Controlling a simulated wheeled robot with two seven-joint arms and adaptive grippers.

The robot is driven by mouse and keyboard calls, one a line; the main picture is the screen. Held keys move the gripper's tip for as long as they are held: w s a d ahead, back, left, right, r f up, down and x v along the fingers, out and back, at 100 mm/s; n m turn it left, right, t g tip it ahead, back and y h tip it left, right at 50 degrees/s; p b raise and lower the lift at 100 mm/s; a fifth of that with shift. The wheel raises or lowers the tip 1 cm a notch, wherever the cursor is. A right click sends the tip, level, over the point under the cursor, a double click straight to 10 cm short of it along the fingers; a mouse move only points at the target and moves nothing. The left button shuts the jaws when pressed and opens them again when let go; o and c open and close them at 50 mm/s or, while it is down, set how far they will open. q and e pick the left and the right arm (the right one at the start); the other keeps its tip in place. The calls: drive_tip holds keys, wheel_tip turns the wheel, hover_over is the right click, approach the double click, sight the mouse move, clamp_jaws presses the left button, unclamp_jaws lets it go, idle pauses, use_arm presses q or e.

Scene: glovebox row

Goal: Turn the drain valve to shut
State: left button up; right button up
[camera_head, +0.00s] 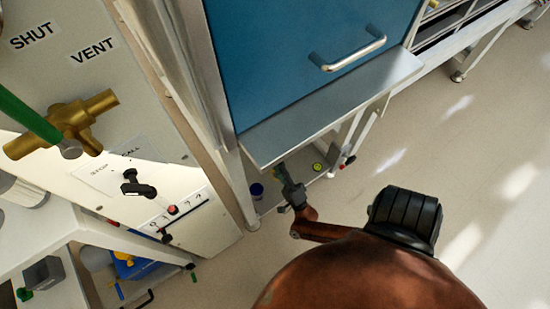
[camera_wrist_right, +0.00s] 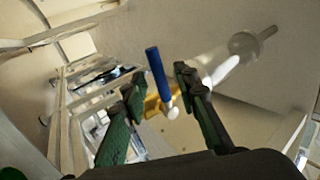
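A valve with a blue lever (camera_wrist_right: 156,72) and a yellow-brass body (camera_wrist_right: 153,105) shows in the right wrist view. The lever's lower end meets a round white cap. No label on it is visible, so I cannot tell its marked positions. My right gripper (camera_wrist_right: 158,82) is open, with one finger on each side of the lever in the picture; I see no contact. In the head view my right gripper (camera_head: 282,174) reaches under the blue cabinet's ledge, where that valve is hidden. A brass valve with a green handle (camera_head: 30,118) is on the left panel, near SHUT and VENT labels. My left gripper is not in view.
The blue cabinet front (camera_head: 290,50) and its grey ledge (camera_head: 335,105) overhang my right gripper. A frame leg (camera_head: 238,185) stands to its left. The small black knob (camera_head: 138,188) is on the left panel. The floor (camera_head: 470,180) at right is clear.

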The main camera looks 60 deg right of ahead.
drive_tip(key=v, duration=1.1)
drive_tip(key=shift+a+f, duration=0.1)
drive_tip(key=shift+f, duration=0.05)
idle(0.4)
